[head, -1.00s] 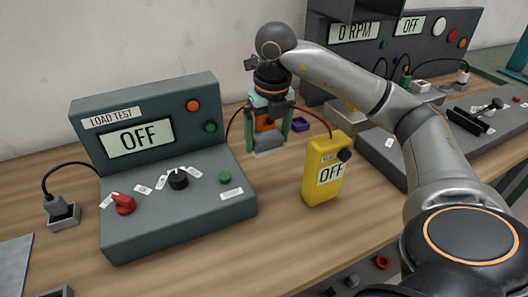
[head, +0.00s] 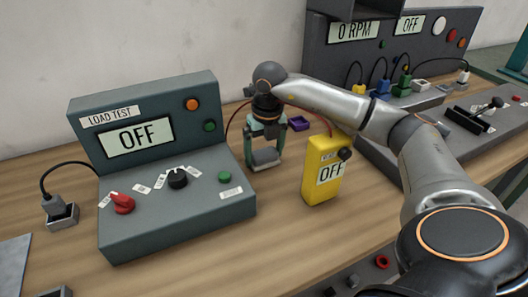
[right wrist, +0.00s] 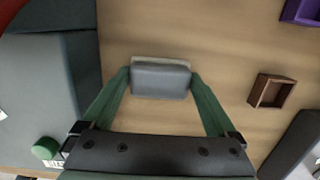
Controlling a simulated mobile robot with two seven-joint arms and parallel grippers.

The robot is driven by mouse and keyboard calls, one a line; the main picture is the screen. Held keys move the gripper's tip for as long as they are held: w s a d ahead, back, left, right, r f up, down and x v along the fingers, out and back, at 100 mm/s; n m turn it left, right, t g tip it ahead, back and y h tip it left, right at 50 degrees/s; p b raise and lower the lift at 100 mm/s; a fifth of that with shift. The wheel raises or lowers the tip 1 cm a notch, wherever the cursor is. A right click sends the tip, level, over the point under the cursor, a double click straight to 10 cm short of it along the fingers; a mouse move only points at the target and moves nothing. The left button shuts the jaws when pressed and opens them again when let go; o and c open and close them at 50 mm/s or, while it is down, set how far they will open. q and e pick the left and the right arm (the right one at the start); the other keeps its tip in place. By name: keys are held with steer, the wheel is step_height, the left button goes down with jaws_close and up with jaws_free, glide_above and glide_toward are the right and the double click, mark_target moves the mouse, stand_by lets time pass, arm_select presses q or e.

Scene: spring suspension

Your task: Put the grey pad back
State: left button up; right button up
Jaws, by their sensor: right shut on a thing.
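The grey pad (head: 265,158) is a small block between the green fingers of my right gripper (head: 264,151), just right of the load test box. The right wrist view also shows the pad (right wrist: 160,80), clamped at both ends by the fingertips (right wrist: 160,82). A pale strip shows along its far edge. I cannot tell whether the pad touches the table or hangs just above it. My left gripper is not in view.
The load test box (head: 175,215), reading OFF, stands left of the gripper. A yellow meter (head: 322,172) stands close on its right. A purple tray (head: 298,124) lies behind; a small brown tray (right wrist: 272,90) shows in the wrist view. Bare wood (head: 275,220) lies in front.

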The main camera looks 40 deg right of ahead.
mark_target(266, 155)
steer(key=shift+f, duration=0.15)
steer(key=o, duration=0.8)
steer(key=shift+o, duration=0.2)
step_height(266, 155, up, 12)
steer(key=s+p, duration=0.1)
steer(key=shift+s+a+r, duration=0.2)
steer(key=shift+a, duration=0.05)
steer(key=shift+f, duration=0.1)
